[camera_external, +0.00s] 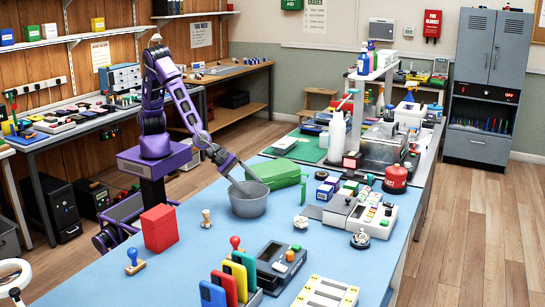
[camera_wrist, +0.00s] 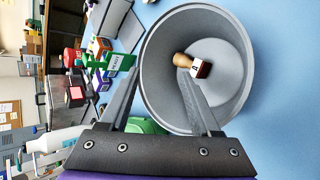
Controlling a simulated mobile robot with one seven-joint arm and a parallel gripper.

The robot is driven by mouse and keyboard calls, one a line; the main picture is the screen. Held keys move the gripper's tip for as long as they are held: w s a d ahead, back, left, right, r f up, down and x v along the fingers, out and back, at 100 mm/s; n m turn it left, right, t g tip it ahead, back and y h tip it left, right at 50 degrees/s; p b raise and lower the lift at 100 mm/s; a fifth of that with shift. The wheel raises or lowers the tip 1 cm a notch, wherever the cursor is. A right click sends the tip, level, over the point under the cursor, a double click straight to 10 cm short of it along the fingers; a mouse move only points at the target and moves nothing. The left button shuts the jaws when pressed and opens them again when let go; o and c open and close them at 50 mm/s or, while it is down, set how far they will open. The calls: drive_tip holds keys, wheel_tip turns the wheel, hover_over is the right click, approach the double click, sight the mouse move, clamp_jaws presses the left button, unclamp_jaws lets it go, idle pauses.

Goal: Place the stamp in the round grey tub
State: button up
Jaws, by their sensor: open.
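The round grey tub (camera_external: 248,200) stands on the blue table, and my gripper (camera_external: 246,184) reaches down at its rim. In the wrist view the tub (camera_wrist: 160,100) is open toward the camera, and a stamp (camera_wrist: 191,65) with a wooden handle and a pale, red-edged block lies inside it. One finger reaches over the tub's inside, close to the stamp. The tub's wall hides this stamp in the external view.
Other stamps stand on the table: wooden (camera_external: 206,219), red-handled (camera_external: 235,243) and blue-handled (camera_external: 134,260). A red block (camera_external: 159,228) stands left of the tub. A green case (camera_external: 275,173) sits close behind it. Free blue surface lies at the front left.

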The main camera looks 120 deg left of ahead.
wheel_tip(320, 180, up, 5)
drive_tip(key=p, duration=0.3)
drive_tip(key=shift+f, duration=0.1)
